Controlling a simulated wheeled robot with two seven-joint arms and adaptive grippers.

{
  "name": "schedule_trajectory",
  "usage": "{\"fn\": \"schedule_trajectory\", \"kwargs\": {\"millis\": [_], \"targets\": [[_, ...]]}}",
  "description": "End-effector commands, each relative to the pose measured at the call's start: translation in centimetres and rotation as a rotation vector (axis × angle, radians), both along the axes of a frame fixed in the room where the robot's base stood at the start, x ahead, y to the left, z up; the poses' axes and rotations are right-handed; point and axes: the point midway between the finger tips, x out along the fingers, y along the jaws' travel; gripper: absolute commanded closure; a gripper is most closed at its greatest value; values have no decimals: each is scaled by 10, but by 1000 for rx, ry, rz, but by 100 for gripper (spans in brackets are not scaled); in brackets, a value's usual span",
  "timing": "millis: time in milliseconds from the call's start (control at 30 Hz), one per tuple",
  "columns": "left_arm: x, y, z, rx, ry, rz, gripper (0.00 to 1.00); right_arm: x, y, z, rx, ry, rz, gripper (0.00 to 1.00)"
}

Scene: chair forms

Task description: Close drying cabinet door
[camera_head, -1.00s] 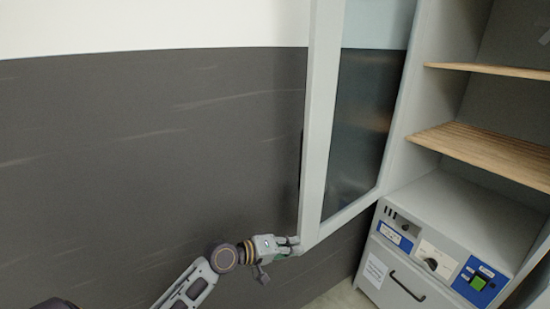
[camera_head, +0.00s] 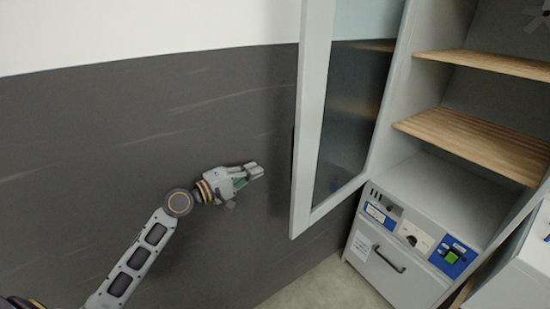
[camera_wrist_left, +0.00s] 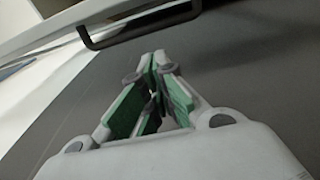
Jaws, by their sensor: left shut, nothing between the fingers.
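The drying cabinet door (camera_head: 312,110) is a light grey frame with a glass pane, and it stands open on the left side of the cabinet (camera_head: 395,110). My left gripper (camera_head: 256,170) is to the left of the door's free edge, apart from it, with the dark wall behind. In the left wrist view my left gripper (camera_wrist_left: 155,75) is shut and empty, its green finger pads together. Beyond the fingertips a dark bar handle (camera_wrist_left: 140,30) shows on the pale door (camera_wrist_left: 100,15). My right gripper is not in view.
The cabinet interior has wooden shelves (camera_head: 475,140). Below is a control panel with a green button (camera_head: 450,257) and a drawer with a dark handle (camera_head: 389,259). A white surface (camera_head: 510,280) is at the lower right. Pale floor (camera_head: 320,285) shows below the door.

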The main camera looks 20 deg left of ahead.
Motion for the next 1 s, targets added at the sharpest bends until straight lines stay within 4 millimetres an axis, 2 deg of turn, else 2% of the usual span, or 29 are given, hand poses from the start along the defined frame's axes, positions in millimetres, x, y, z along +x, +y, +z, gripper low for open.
{"fn": "schedule_trajectory", "kwargs": {"millis": [467,1000], "targets": [[5,-3,0,1,-1,0,100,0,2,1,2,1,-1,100],[38,-25,0,-1,-1,0,100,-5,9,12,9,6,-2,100]]}}
